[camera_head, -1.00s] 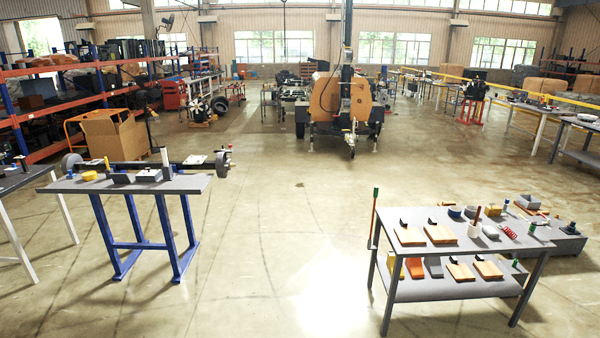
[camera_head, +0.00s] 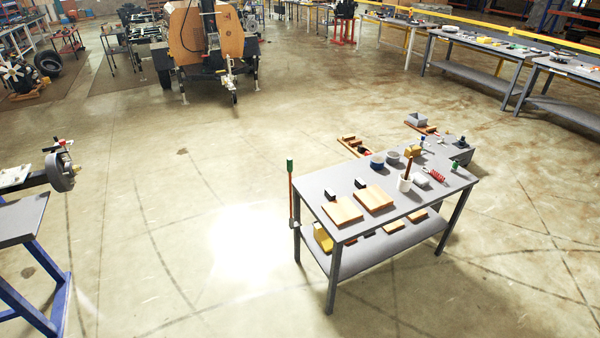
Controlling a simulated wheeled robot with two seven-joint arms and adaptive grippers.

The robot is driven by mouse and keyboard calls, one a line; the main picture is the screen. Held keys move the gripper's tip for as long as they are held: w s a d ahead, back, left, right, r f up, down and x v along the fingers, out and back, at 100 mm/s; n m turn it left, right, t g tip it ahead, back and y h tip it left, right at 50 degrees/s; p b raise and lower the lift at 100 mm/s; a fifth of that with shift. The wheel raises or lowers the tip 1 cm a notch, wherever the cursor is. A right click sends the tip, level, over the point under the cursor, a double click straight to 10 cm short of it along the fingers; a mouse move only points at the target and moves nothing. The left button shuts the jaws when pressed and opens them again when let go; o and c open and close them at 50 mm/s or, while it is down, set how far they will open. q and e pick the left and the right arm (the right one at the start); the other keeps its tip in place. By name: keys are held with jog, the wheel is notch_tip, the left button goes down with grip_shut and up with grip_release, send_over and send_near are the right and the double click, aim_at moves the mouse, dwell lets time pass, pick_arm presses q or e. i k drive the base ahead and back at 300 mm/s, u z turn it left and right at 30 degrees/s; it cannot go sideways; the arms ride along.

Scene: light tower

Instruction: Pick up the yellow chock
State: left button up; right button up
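A yellow wedge-like block, which looks like the yellow chock (camera_head: 322,237), sits on the lower shelf (camera_head: 375,252) of the grey table at its left end. The tabletop (camera_head: 335,182) and the table's front left leg partly hide it. A smaller yellow object (camera_head: 412,151) stands on the tabletop near the back; its exact kind is hard to tell. Neither of my grippers is in view.
The tabletop carries two wooden boards (camera_head: 342,211), a white cup (camera_head: 404,184), bowls and a red spring (camera_head: 436,174). A green-topped red pole (camera_head: 291,190) stands at the table's left end. A blue-legged table (camera_head: 30,222) is at far left. Floor between is clear.

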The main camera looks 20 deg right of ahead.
aim_at(321, 235)
jog(key=z, duration=0.4)
jog(key=i, duration=1.95)
jog(key=z, duration=0.45)
